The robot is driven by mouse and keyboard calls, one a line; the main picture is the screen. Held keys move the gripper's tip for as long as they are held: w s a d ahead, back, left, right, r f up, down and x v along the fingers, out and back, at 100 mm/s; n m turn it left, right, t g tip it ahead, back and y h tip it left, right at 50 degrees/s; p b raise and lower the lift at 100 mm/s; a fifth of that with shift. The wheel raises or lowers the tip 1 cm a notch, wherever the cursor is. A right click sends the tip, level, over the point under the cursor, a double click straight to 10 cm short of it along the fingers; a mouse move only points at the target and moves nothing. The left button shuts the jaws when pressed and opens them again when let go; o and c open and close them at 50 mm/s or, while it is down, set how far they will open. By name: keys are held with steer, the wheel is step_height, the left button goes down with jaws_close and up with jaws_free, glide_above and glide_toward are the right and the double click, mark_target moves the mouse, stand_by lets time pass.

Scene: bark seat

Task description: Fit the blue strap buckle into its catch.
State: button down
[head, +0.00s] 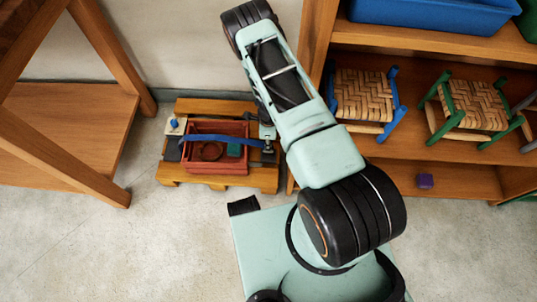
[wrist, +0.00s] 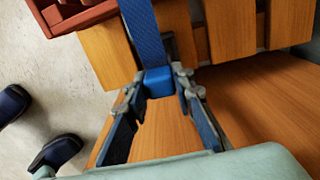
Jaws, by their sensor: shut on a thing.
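The blue strap (head: 222,139) runs across a red crate (head: 203,165) on a wooden pallet (head: 265,183). Its right end is at my gripper (head: 268,142), at the pallet's right side. In the wrist view my gripper (wrist: 159,84) is shut on the blue buckle (wrist: 158,80), with the strap (wrist: 145,30) leading away from it towards the crate. The buckle is over or close to the pallet's slats; I cannot tell its height. A small blue piece (head: 175,123) sits on a pale block at the pallet's left. I cannot make out the catch for certain.
A wooden shelf unit (head: 420,45) stands right of the pallet, close to my arm, with woven stools (head: 362,97) and a purple block (head: 425,181) on it. A wooden frame (head: 70,110) stands at left.

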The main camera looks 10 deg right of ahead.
steer(key=shift+f+b, duration=1.05)
steer(key=shift+f, duration=2.55)
steer(key=shift+f+b, duration=0.35)
steer(key=shift+b, duration=0.15)
steer(key=c, duration=1.7)
jaws_free()
steer(key=shift+o, duration=0.2)
steer(key=shift+r, duration=0.1)
steer(key=shift+r+p, duration=0.55)
steer(key=shift+p, duration=0.2)
step_height(320, 180, up, 12)
steer(key=p, duration=0.3)
steer(key=shift+f+p, duration=0.25)
steer(key=shift+p, duration=0.05)
